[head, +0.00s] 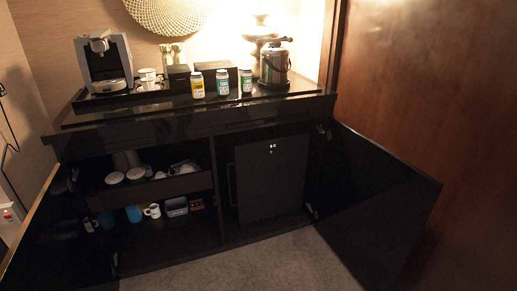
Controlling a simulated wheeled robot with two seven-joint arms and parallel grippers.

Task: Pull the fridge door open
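The fridge (270,178) is a dark box in the right compartment of the black cabinet. Its door looks shut, with a small light mark near the top. A thin vertical handle (231,185) runs along the left side of the fridge door. Both cabinet doors stand open: the left door (62,235) swings out to the left, and the right door (372,205) swings out to the right. Neither of my grippers shows in the head view.
A coffee machine (104,64), several bottles such as the yellow-labelled one (197,86), and a dark ice bucket (274,66) stand on the countertop. Cups and a white mug (153,210) fill the left shelves. Carpet (270,262) in front of the fridge is clear between the doors.

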